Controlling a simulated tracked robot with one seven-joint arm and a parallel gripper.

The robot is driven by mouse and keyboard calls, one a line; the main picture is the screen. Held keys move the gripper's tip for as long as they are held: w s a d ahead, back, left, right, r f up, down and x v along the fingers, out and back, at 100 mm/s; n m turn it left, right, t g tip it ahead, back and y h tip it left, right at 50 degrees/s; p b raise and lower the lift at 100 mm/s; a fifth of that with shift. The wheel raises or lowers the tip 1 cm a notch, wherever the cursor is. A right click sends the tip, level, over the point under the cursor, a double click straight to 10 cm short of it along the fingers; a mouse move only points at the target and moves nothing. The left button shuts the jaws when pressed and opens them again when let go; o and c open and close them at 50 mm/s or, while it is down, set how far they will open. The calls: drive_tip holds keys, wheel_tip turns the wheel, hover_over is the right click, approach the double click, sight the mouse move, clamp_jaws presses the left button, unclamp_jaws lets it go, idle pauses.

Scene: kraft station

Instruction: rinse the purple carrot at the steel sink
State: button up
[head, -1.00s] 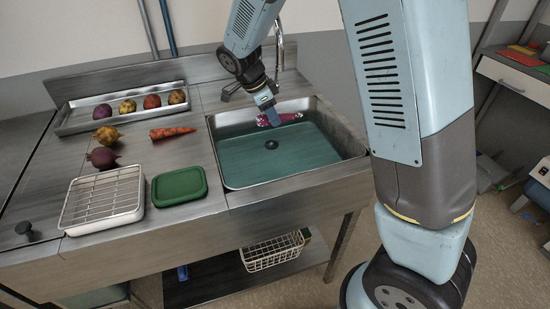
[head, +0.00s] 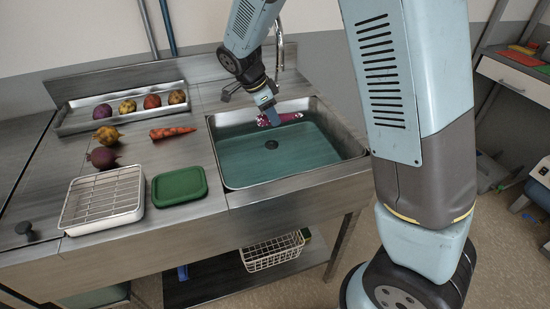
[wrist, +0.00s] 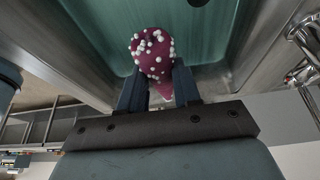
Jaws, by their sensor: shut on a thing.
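The purple carrot (wrist: 152,52) is held between the two fingers of my gripper (wrist: 158,88) in the wrist view. White round droplets or bubbles cover its thick end. In the head view my gripper (head: 271,116) is over the back left part of the steel sink (head: 230,184), with the carrot (head: 290,117) sticking out to the right of the fingers. The sink holds greenish water (head: 285,160) with a dark drain in it. I cannot tell whether the carrot touches the water.
A tap (head: 279,50) stands behind the sink. A wire basket (head: 272,252) is on the shelf below.

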idle(0.3)
drive_tip(key=shift+r, duration=2)
drive_tip(key=shift+w+d, duration=0.1)
drive_tip(key=shift+d, duration=0.05)
